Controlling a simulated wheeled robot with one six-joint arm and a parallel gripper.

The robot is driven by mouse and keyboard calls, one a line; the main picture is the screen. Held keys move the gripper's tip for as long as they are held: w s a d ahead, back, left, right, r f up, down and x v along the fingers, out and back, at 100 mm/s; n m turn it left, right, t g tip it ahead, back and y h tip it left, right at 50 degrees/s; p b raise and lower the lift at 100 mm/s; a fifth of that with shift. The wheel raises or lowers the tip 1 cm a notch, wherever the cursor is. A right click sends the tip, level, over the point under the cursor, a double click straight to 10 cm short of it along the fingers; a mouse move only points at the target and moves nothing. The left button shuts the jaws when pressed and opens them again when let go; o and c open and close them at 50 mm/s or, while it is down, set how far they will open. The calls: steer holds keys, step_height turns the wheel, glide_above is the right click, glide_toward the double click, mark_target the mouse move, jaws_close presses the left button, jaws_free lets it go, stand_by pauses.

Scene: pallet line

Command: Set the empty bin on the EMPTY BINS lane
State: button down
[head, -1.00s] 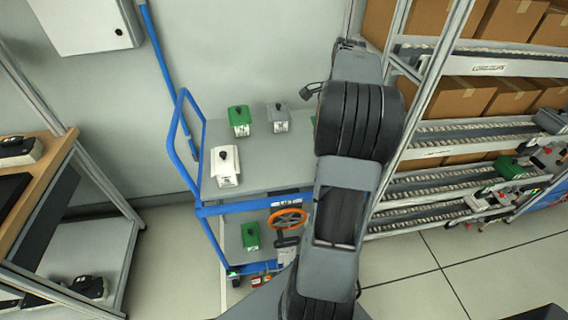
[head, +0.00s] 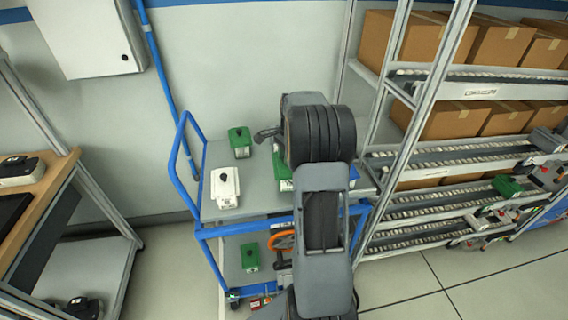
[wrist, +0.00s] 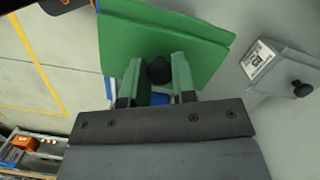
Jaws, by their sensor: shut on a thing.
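In the wrist view my gripper (wrist: 158,78) is shut on the black knob (wrist: 159,69) of a green box (wrist: 165,38). The green top fills the upper middle of that view. I cannot tell whether the box is lifted or resting. In the head view my arm hides the gripper; green parts show on both sides of the arm, above the cart's top shelf. I cannot make out an empty bin. The flow rack (head: 440,157) stands at the right with sloped roller lanes; no EMPTY BINS label is readable.
A blue-railed cart (head: 186,135) carries a green box (head: 239,141) and a white box (head: 224,187) on top, another green box (head: 250,257) below. A grey box (wrist: 283,72) is right of the held one. Cartons fill upper rack lanes. A workbench (head: 50,190) is left.

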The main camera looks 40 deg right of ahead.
steer(key=shift+w+a+f, duration=0.15)
steer(key=shift+w+f, duration=0.05)
steer(key=shift+f, duration=0.1)
step_height(320, 180, down, 2)
steer(key=shift+w+a+f+p, duration=0.1)
steer(key=shift+w+a+p, duration=0.05)
steer(key=shift+p, duration=0.15)
steer(key=shift+f, duration=0.45)
steer(key=shift+f, duration=0.1)
steer(key=shift+f, duration=0.15)
steer(key=c, duration=0.9)
jaws_free()
